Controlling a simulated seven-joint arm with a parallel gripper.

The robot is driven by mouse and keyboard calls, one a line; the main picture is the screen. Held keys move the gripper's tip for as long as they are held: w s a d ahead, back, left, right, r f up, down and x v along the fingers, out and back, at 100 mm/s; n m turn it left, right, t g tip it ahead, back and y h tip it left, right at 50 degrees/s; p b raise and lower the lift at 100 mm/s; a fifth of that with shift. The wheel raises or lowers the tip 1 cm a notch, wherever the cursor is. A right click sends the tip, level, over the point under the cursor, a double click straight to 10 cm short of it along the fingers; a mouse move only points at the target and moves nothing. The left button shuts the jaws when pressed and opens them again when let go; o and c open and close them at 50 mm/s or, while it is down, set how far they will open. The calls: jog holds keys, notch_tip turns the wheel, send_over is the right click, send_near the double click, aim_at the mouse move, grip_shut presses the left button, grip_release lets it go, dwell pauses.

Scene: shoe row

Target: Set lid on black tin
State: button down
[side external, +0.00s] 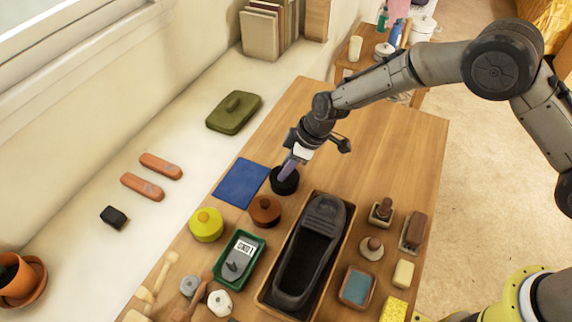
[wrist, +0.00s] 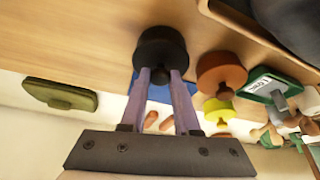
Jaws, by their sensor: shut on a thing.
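The black tin (side external: 285,184) stands on the wooden table, beside the right edge of the blue mat (side external: 241,183). In the wrist view, a round black lid (wrist: 160,66) with a small knob lies in line with the tin (wrist: 160,36). My gripper (side external: 286,171) points down over the tin. In the wrist view my gripper (wrist: 160,76) has its two purple fingers shut on the lid's knob. Lid and tin look together as one dark shape; I cannot tell whether the lid is fully seated or slightly raised.
A brown tin (side external: 265,211) and a yellow tin (side external: 206,225), both with knobbed lids, stand close by. A tray with a dark shoe (side external: 310,250) lies to the right. A green tray (side external: 239,260) and brushes are nearer.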

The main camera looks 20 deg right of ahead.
jog(key=shift+f, duration=0.1)
jog(key=c, duration=0.6)
grip_release()
jog(key=shift+o, duration=0.2)
jog(key=v, duration=1.3)
jog(key=shift+r, duration=0.4)
